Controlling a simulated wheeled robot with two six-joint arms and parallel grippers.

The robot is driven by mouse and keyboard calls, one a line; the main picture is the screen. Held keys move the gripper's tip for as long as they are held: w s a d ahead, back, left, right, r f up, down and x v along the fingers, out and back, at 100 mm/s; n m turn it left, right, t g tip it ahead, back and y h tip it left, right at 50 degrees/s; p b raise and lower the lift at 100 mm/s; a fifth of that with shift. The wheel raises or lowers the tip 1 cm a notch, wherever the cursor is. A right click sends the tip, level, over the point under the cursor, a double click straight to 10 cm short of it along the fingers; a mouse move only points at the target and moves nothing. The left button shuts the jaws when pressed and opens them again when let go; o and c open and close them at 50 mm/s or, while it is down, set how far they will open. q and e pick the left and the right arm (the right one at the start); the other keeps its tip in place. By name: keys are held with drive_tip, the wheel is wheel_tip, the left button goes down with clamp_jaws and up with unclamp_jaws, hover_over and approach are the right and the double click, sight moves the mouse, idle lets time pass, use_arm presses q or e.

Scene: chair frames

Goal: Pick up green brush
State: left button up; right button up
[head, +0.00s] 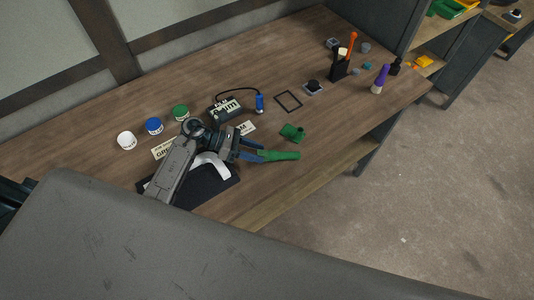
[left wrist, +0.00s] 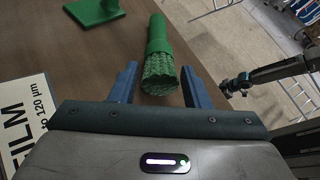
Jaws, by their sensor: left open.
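The green brush (head: 280,155) lies on the wooden bench near its front edge. In the left wrist view the brush (left wrist: 158,45) has its bristle end toward me and its handle pointing away. My left gripper (head: 256,152) is open, and it also shows in the left wrist view (left wrist: 159,84). The bristle end is between its two blue fingers, with a gap on each side. In the left wrist view a dark arm end, likely my right gripper (left wrist: 235,88), is at the right; its jaws are too small to read.
A green piece (head: 292,132) lies just behind the brush. White, blue and green jars (head: 180,112) stand left of a small device (head: 225,108) with a cable. A purple-handled brush (head: 380,79) and a black holder (head: 340,68) stand at the far right. The bench drops off at the front.

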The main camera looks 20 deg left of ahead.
use_arm(q)
drive_tip(key=shift+x, duration=0.85)
drive_tip(key=shift+a, duration=0.15)
drive_tip(key=c, duration=0.5)
drive_tip(key=shift+r, duration=0.15)
drive_tip(key=shift+c, duration=0.7)
